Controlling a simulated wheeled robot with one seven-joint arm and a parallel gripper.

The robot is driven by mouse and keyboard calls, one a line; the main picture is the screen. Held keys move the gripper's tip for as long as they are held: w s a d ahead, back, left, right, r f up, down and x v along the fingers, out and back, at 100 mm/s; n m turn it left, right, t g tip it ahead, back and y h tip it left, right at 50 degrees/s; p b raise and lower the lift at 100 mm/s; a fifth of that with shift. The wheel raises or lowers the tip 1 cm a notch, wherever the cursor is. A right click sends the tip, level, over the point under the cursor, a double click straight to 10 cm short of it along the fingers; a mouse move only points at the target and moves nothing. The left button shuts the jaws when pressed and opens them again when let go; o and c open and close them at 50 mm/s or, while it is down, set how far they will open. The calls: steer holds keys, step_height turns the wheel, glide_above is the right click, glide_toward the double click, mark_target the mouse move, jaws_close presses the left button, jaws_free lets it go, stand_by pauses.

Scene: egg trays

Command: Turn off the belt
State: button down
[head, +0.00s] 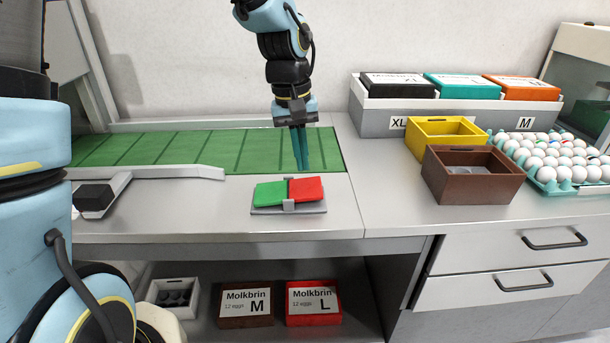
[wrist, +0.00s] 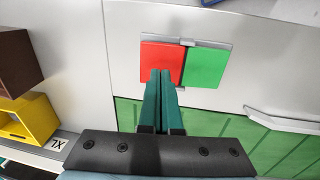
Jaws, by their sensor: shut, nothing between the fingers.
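A rocker switch with a green half (head: 271,195) and a red half (head: 307,189) sits on a grey base (head: 290,209) on the counter, in front of the green belt (head: 180,150). In the head view the red half looks raised on its right side. My gripper (head: 302,168) points down just behind the switch, its teal fingers shut and empty. In the wrist view the fingertips (wrist: 161,72) overlap the red half (wrist: 155,62), with the green half (wrist: 206,68) to the right. I cannot tell whether the fingers touch the switch.
A brown box (head: 472,187) and a yellow box (head: 437,128) stand on the counter to the right, beside a tray of eggs (head: 545,175). A grey rail (head: 150,172) runs along the belt's front edge. The counter around the switch is clear.

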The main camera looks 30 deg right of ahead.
mark_target(307, 190)
steer(key=shift+s+d+f+p, duration=0.1)
steer(key=shift+d+f+p, duration=0.1)
steer(key=shift+f, duration=1.1)
steer(key=shift+s+d+f+p, duration=0.1)
steer(key=shift+f+p, duration=0.05)
steer(key=shift+f, duration=1.1)
